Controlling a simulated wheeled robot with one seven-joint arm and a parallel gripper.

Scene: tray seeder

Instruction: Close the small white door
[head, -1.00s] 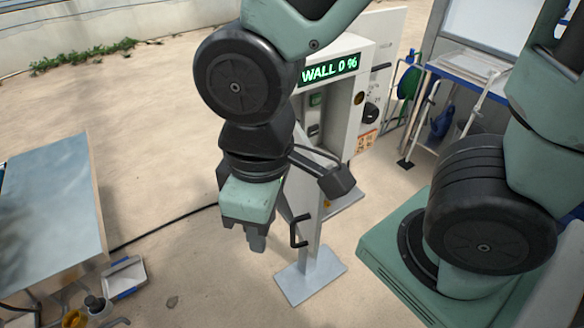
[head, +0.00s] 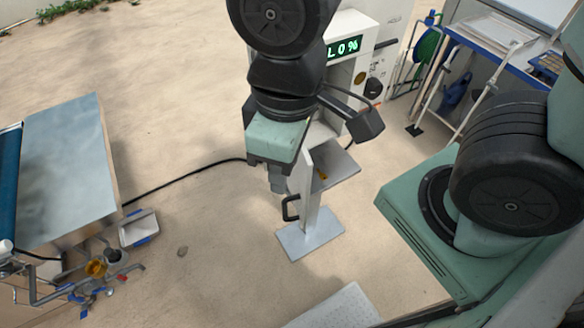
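The small white door (head: 309,201) stands open, seen almost edge-on, below and in front of the white cabinet (head: 346,35) with the green lit display. Its black bar handle (head: 291,208) is on the left side of the door. My gripper (head: 276,184) points down, just above and left of the handle in the picture. I see no clear contact between them. The fingers overlap from this angle, so their opening is hidden. My wrist and forearm cover part of the cabinet and the upper door.
A grey base plate (head: 310,240) lies on the sand under the door. A black cable (head: 180,180) runs left across the ground. A metal-topped table (head: 70,165) stands left, with a small white tray (head: 139,228) beside it. Bare sand lies between.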

